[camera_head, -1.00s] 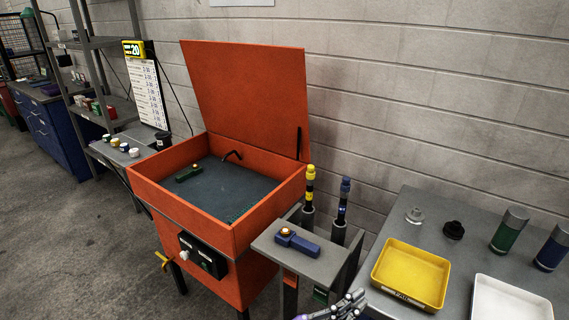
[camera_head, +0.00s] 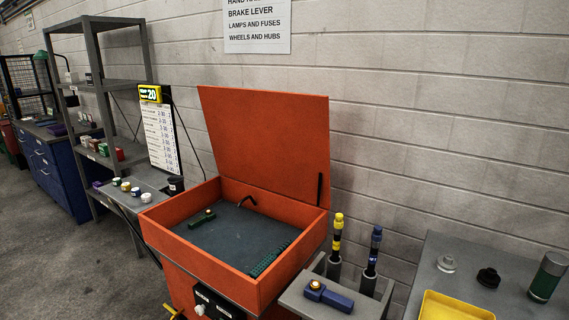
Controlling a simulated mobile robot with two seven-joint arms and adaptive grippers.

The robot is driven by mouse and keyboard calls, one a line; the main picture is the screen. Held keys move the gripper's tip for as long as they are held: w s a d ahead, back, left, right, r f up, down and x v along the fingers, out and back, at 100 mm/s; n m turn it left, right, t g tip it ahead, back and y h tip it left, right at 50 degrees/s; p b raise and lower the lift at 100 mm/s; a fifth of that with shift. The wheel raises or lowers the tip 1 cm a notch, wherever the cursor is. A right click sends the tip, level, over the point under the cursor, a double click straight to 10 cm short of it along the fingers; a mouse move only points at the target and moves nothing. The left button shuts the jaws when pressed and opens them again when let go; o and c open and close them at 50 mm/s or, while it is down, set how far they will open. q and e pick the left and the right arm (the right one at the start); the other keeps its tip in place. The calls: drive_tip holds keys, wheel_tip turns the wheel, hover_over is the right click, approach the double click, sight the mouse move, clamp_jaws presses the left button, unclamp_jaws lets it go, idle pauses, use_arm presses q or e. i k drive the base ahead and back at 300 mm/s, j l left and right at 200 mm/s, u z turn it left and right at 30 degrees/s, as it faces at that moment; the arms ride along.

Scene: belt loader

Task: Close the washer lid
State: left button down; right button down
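The orange parts washer (camera_head: 277,270) stands against the wall. Its lid (camera_head: 268,140) is up, leaning slightly back toward the wall, with a dark stay at its right edge. Neither of my grippers shows in the head view now.
A small grey shelf at the washer's right holds a blue tool (camera_head: 328,296) and two upright tools, yellow-black (camera_head: 337,235) and blue-topped (camera_head: 374,245). A grey table (camera_head: 450,260) with a yellow tray (camera_head: 452,308) stands right. A side shelf with jars (camera_head: 126,187) stands left.

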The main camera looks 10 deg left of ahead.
sight(264, 141)
drive_tip(key=i+j+u, duration=0.3)
drive_tip(key=j+u, duration=0.15)
drive_tip(key=i+j+u, duration=0.45)
drive_tip(key=j, duration=0.15)
drive_tip(key=i+j+u, duration=0.3)
drive_tip(key=u, duration=0.2)
drive_tip(key=i+j+u, duration=0.25)
drive_tip(key=i+u, duration=0.2)
drive_tip(key=i+j, duration=0.1)
drive_tip(key=i, duration=1.55)
drive_tip(key=i+z, duration=0.3)
drive_tip(key=z, duration=0.15)
drive_tip(key=i+j+z, duration=0.15)
drive_tip(key=i+z, duration=0.3)
drive_tip(key=i+j+z, duration=0.15)
drive_tip(key=z, duration=0.35)
drive_tip(key=i+j+z, duration=0.1)
drive_tip(key=z, duration=0.4)
drive_tip(key=i+j+z, duration=0.2)
drive_tip(key=z, duration=0.3)
drive_tip(key=i+j+z, duration=0.2)
drive_tip(key=z, duration=0.25)
